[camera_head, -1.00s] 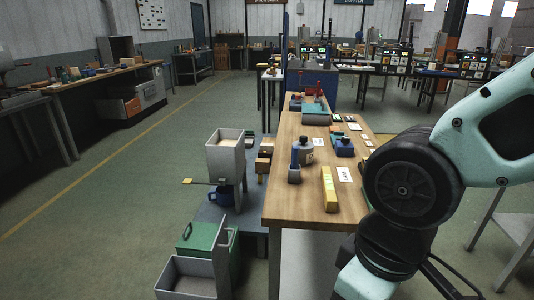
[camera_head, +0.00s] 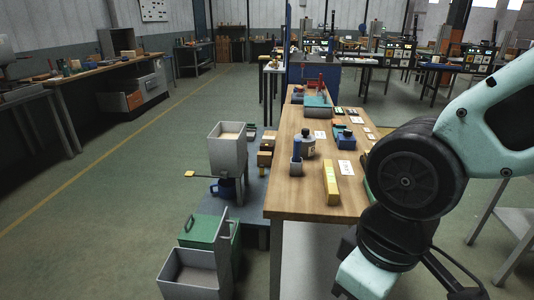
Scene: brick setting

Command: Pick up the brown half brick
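I cannot make out a brown half brick for certain. Small brown-orange blocks (camera_head: 265,153) sit low beside the left edge of the wooden workbench (camera_head: 300,205), behind the grey hopper; they are too small to identify. My arm fills the right side of the view, but my gripper is not in the picture.
The floor further left is clear.

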